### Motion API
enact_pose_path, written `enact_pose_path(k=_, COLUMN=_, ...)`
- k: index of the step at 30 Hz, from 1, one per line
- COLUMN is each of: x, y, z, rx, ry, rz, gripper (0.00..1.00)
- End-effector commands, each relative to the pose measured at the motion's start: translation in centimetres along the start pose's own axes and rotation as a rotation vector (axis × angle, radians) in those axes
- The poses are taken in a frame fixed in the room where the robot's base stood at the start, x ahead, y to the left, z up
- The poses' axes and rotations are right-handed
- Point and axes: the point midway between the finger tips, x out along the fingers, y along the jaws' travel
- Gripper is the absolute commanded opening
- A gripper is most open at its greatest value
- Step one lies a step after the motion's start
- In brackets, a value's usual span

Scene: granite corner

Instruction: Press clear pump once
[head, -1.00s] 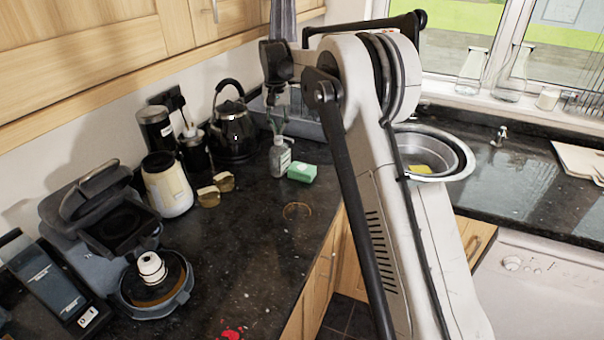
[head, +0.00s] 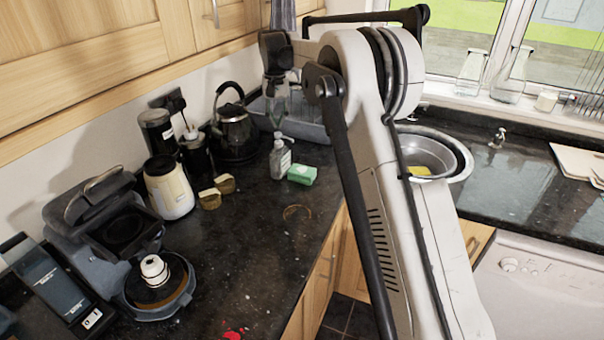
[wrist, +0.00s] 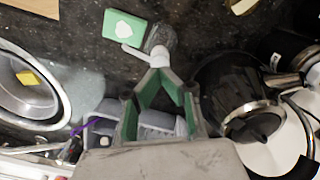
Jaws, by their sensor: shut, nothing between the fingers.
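The clear pump bottle (head: 280,160) stands upright on the dark worktop, beside a green and white sponge box (head: 302,174). In the wrist view its white pump head (wrist: 150,58) shows with the nozzle pointing left, and its clear body (wrist: 160,36) lies behind. My gripper (head: 277,123) is above the bottle, pointing down, with a small gap to the pump head in the head view. In the wrist view the fingertips (wrist: 158,73) are together at the pump head's near edge, with nothing between them. Whether they touch it cannot be told from the wrist view.
A black kettle (head: 234,135) stands left of the bottle, with a cream canister (head: 169,188) and a coffee machine (head: 105,228) nearer. A grey dish rack (head: 310,128) is behind, the sink bowl (head: 432,156) to the right. Worktop in front of the bottle is mostly clear.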

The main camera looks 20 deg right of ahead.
Motion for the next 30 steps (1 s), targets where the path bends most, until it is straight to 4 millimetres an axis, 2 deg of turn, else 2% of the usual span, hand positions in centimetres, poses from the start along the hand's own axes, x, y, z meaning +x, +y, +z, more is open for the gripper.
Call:
enact_pose_path(k=18, x=-0.1, y=0.0, z=0.0, rx=0.0, ry=0.0, rz=0.0, gripper=0.0)
enact_pose_path(k=30, x=-3.2, y=0.0, z=0.0, rx=0.0, ry=0.0, rz=0.0, gripper=0.0)
